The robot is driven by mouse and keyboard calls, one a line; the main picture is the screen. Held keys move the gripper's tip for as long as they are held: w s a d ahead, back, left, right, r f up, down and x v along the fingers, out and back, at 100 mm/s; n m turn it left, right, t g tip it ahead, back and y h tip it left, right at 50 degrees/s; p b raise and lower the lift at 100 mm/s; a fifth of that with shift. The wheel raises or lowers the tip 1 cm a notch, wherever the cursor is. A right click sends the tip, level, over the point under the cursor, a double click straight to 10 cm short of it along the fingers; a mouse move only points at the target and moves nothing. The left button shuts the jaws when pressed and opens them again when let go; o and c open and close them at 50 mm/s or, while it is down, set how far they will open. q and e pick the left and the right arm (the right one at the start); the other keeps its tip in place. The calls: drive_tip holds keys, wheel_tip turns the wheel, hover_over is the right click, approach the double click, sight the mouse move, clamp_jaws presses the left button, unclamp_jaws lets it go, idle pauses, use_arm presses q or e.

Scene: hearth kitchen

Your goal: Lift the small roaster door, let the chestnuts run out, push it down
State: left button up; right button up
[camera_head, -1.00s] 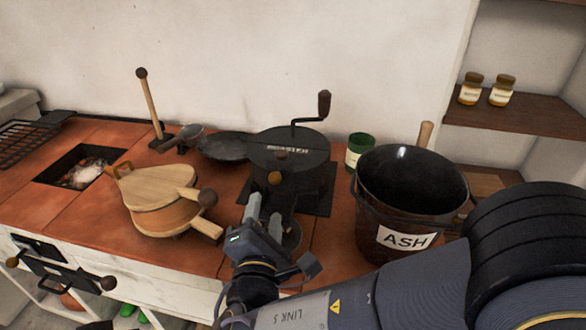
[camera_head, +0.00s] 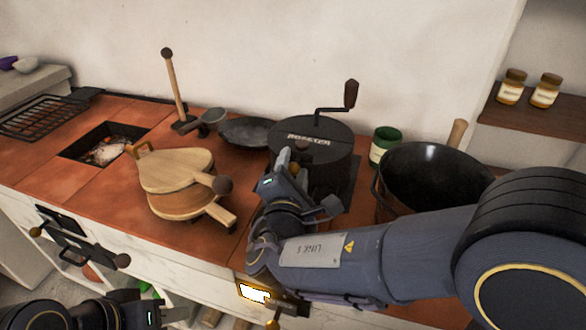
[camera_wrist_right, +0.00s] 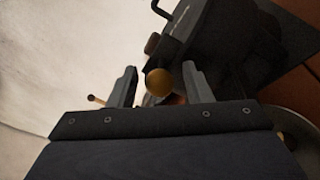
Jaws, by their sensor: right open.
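The black roaster (camera_head: 312,150), with a crank on top, stands at the back of the red tiled counter. My right gripper (camera_head: 291,166) is at its front and hides the small door in the head view. In the right wrist view a round brass knob (camera_wrist_right: 159,82) lies between the open fingertips of this gripper (camera_wrist_right: 162,88); I cannot tell whether they touch it. A curved metal rim (camera_wrist_right: 296,128) shows low at the right of that view. My left gripper (camera_head: 150,308) is low at the lower left, away from the roaster; its jaws are unclear. No chestnuts are visible.
Wooden bellows (camera_head: 178,185) lie left of the roaster, with a dark pan (camera_head: 246,131) behind. A green tin (camera_head: 385,146) and a large black bucket (camera_head: 436,172) stand to the right, the bucket partly behind my right arm. An ember pit (camera_head: 103,147) is at the left.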

clamp_jaws()
wheel_tip(320, 180, down, 5)
drive_tip(key=b, duration=0.4)
drive_tip(key=shift+r+b, duration=0.15)
drive_tip(key=shift+b, duration=0.25)
drive_tip(key=shift+s, duration=0.1)
unclamp_jaws()
